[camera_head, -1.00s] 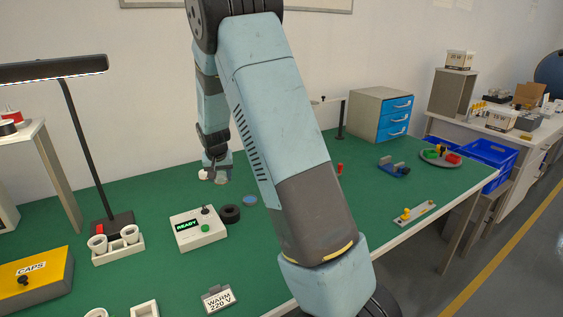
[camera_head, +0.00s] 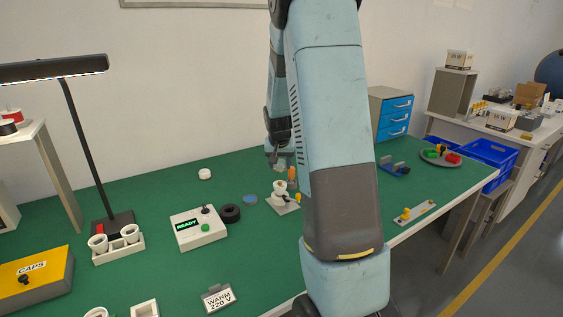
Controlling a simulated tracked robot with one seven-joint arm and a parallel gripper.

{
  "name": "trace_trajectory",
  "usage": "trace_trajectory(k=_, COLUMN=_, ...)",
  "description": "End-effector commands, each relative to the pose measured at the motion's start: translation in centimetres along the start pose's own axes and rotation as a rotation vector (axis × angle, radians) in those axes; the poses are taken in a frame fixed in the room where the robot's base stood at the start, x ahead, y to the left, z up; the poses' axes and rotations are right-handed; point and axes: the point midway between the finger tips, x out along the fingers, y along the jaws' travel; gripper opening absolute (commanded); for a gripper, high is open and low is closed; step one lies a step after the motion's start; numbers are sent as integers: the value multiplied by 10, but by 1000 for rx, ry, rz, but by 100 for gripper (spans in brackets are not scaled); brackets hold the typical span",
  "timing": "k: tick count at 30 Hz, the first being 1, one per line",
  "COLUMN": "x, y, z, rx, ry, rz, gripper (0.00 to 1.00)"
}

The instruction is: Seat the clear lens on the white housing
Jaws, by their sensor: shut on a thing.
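The white housing (camera_head: 280,187) stands on a small grey fixture (camera_head: 286,207) with a yellow knob, on the green mat left of my arm. My gripper (camera_head: 278,164) is above and just behind the housing in the picture, pointing down. It is shut on a small pale, see-through piece, which looks like the clear lens (camera_head: 279,170). The lens blends into the fingers and its edges are hard to make out. It appears apart from the housing, though the exact gap cannot be told.
An orange upright thing (camera_head: 291,174) stands close right of the gripper. A white round piece (camera_head: 205,174) lies on the mat to the left. The READY box (camera_head: 198,232), black ring (camera_head: 230,213) and blue disc (camera_head: 250,199) are nearer left. My arm hides the mat to the right.

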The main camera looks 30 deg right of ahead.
Motion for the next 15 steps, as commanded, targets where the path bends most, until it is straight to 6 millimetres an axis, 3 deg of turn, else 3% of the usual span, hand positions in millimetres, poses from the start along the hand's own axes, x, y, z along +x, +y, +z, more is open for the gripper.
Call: trace_trajectory(k=15, x=37, y=1, z=15, rx=1, ry=-1, rz=1, gripper=26)
